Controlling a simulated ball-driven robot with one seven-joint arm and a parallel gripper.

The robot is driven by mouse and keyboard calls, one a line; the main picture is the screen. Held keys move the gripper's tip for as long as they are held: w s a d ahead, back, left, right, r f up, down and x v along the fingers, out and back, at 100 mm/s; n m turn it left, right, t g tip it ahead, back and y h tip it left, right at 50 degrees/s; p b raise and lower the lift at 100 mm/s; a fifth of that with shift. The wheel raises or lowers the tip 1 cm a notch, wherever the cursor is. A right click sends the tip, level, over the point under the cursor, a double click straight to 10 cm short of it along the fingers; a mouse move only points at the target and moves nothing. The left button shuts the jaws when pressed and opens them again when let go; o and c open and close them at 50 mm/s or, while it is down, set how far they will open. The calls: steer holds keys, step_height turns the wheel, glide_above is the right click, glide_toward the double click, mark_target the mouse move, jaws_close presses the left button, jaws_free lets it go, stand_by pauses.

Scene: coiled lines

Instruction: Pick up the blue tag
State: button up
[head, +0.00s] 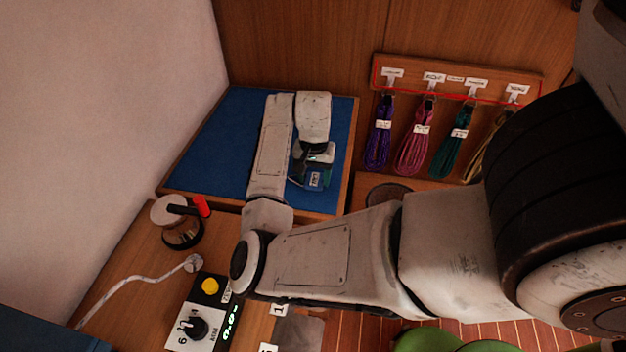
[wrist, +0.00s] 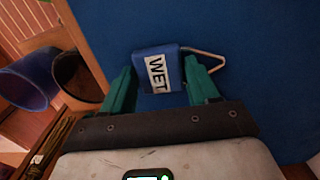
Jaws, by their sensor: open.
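The blue tag (wrist: 157,70) lies on a blue mat (wrist: 240,30) in the wrist view. It has a white label reading "WET" and a pale triangular wire loop on its right. My gripper (wrist: 162,78) is open, with its teal fingers on either side of the tag's lower part. I cannot tell whether the fingers touch it. In the head view the tag (head: 314,180) shows below my wrist on the blue mat (head: 214,140), and my gripper (head: 310,172) is partly hidden by my arm.
A rack (head: 470,75) with several coiled lines hangs right of the mat. A winch with a red handle (head: 202,207) and a control box with a black knob (head: 194,328) stand at the lower left. A wall borders the left side.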

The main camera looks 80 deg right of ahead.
steer(key=c, duration=0.7)
